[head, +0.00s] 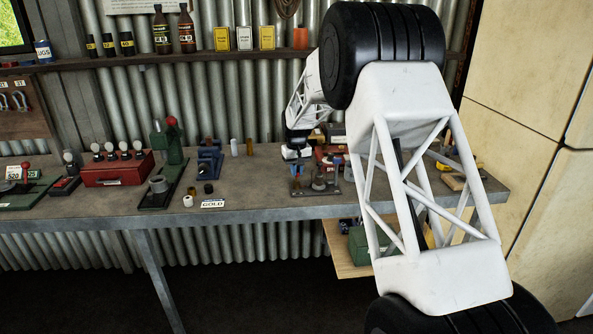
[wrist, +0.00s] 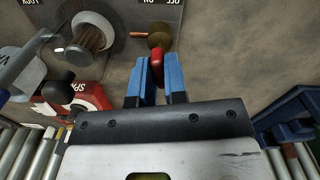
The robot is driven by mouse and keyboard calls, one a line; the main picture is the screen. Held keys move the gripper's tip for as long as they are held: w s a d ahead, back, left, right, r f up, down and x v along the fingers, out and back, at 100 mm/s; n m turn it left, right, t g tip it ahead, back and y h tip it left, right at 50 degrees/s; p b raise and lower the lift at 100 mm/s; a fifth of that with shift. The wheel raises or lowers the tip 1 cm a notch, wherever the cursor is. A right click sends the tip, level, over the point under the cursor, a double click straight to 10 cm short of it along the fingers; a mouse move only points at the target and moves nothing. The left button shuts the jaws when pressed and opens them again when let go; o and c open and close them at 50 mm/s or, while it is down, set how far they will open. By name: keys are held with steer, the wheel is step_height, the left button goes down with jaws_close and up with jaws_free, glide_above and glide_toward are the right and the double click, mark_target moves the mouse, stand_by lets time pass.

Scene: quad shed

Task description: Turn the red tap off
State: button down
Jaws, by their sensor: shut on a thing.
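The red tap (wrist: 157,66) shows in the wrist view as a red lever on a round brass-coloured body (wrist: 159,36). My gripper (wrist: 157,76) has its two blue fingers on either side of the red lever and is shut on it. The fingers hide part of the lever. Upside-down lettering on the grey plate (wrist: 200,14) lies just beyond the tap, partly cut off by the frame edge. In the head view my gripper (head: 297,168) is low over the plate at the back right of the bench; the tap is too small to tell there.
A grey round knob (wrist: 92,32) and a red block (wrist: 88,98) with a black knob stand left of my fingers in the wrist view. A blue vice-like tool (head: 209,160) stands left of my gripper on the bench (head: 250,195).

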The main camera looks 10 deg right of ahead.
steer(key=shift+m, duration=1.3)
steer(key=c, duration=1.2)
jaws_free()
steer(key=shift+o, duration=0.2)
steer(key=shift+r, duration=3.9)
